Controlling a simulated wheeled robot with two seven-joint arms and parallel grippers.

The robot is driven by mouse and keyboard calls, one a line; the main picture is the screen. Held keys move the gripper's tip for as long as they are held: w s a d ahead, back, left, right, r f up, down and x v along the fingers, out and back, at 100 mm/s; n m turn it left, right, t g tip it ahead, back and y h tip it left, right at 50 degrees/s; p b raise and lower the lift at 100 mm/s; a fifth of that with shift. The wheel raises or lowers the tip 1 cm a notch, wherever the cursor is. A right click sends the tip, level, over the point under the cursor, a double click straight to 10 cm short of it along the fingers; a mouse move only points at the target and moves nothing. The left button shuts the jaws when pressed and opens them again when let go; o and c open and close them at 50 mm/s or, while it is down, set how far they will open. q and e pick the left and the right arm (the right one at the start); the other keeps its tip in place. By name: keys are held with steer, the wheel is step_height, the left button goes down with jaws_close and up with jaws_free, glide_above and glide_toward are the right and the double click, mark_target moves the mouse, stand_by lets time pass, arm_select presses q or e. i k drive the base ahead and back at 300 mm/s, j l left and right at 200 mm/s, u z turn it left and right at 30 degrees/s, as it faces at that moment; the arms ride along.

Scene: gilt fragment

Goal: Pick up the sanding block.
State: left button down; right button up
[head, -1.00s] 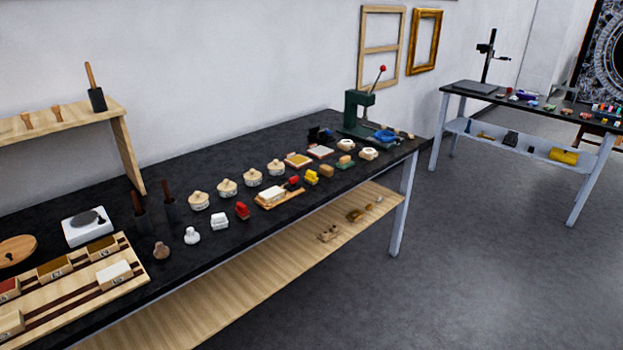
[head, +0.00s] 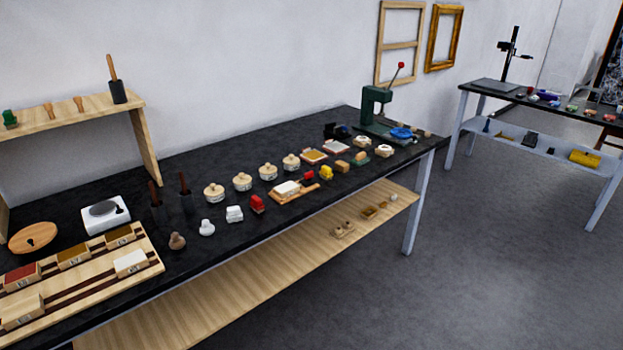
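Several small blocks stand along the front half of the long black workbench (head: 300,222), and I cannot tell for certain which is the sanding block. A pale block lies on a small wooden board (head: 298,194). Neither of my grippers is in the head view.
A green press (head: 372,108) stands at the bench's far end. Lidded pots (head: 242,182), a white scale (head: 90,218) and a wooden rack (head: 145,262) occupy the bench. A wooden shelf (head: 250,275) runs beneath. Open grey floor (head: 490,270) lies to the right; a second table (head: 540,100) stands behind.

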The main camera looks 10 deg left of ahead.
mark_target(343, 167)
steer(key=i+l, duration=0.15)
steer(key=i, duration=0.25)
steer(key=i+l, duration=0.15)
steer(key=i, duration=0.25)
steer(key=i+l, duration=0.15)
steer(key=i, duration=0.25)
steer(key=z, duration=0.05)
